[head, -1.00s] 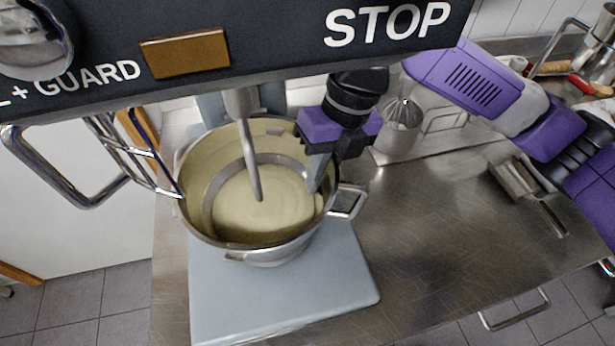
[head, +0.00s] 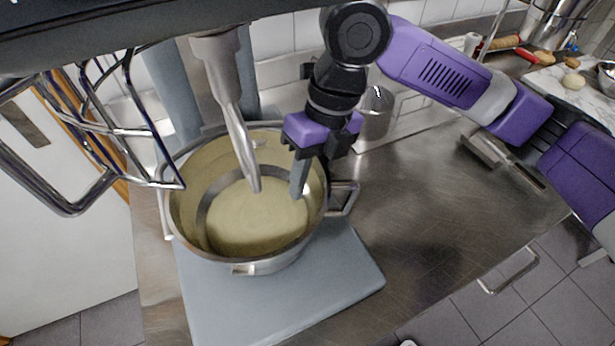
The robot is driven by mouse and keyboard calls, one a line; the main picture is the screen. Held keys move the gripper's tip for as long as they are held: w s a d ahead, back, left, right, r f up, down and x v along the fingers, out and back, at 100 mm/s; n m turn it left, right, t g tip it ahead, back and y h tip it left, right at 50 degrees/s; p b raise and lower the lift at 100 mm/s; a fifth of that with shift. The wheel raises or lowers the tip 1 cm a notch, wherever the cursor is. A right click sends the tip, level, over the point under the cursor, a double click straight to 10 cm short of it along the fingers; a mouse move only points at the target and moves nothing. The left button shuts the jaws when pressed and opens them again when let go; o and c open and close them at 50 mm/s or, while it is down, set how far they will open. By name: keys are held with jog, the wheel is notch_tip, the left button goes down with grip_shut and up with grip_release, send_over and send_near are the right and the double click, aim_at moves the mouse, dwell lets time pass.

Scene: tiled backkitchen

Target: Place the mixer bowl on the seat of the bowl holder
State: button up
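The steel mixer bowl (head: 250,267), with pale batter or dough inside, stands roughly upright beneath the mixer's beater shaft (head: 236,130). Its right handle (head: 345,197) sticks out toward the worktop. My gripper (head: 312,180) points down at the bowl's right rim, close to that handle. One grey finger shows inside the rim; the other is not clearly seen, so its grip on the rim cannot be judged. The grey mixer base (head: 310,295) lies below the bowl. The bowl holder's seat is hidden by the bowl; whether the bowl touches it cannot be told.
The mixer head (head: 120,30) hangs over the bowl, with a wire guard (head: 110,130) swung out to the left. A steel canister (head: 376,112) stands behind my gripper. A metal tool (head: 500,160) lies farther right. The worktop (head: 430,220) right of the bowl is clear.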

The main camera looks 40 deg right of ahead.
aim_at(314, 159)
jog(key=v, duration=0.7)
jog(key=shift+r, duration=0.3)
dwell(0.4)
